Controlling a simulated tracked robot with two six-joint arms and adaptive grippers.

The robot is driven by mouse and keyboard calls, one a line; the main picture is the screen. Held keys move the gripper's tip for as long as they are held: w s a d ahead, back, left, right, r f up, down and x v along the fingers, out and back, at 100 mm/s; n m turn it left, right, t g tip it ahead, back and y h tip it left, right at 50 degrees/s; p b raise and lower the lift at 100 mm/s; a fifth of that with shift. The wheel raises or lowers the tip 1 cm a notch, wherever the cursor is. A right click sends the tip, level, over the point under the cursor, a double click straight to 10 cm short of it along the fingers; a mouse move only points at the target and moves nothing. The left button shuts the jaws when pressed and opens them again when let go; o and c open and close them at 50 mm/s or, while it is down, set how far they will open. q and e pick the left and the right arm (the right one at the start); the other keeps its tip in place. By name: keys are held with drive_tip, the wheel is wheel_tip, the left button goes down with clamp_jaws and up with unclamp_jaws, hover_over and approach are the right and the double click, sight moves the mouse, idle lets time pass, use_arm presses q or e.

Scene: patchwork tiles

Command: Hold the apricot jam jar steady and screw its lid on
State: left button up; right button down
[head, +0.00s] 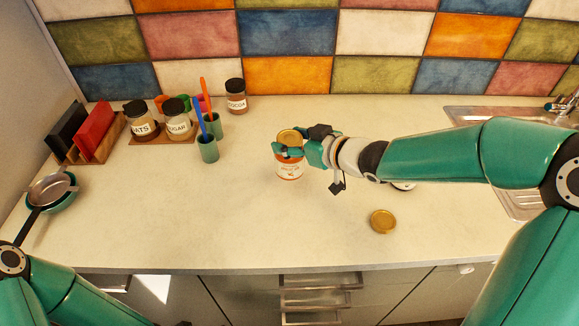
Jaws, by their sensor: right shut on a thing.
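A jar with a white and orange label (290,170) stands upright near the middle of the counter; its label is too small to read surely. A round gold top shows at its mouth; I cannot tell whether this is a lid or the contents. My right gripper (289,152) reaches in from the right, shut on the jar's upper part, with teal fingers around it. A loose gold lid (383,221) lies flat on the counter, right of the jar and nearer the front edge. My left arm shows at the lower left, but its gripper is out of view.
Oats (141,121) and sugar (178,121) jars, green cups (207,148) with utensils and a cocoa jar (237,97) stand at the back left. Pans (49,189) sit far left. A white item (403,186) is mostly hidden under my right arm. The front middle counter is clear.

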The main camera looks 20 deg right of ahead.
drive_tip(key=shift+f, duration=0.6)
drive_tip(key=shift+f, duration=0.15)
wheel_tip(320, 180, down, 4)
drive_tip(key=shift+f+b, duration=0.1)
drive_tip(key=shift+b, duration=0.25)
drive_tip(key=shift+c, duration=1.4)
unclamp_jaws()
drive_tip(key=v, duration=1.2)
drive_tip(key=shift+p, duration=0.3)
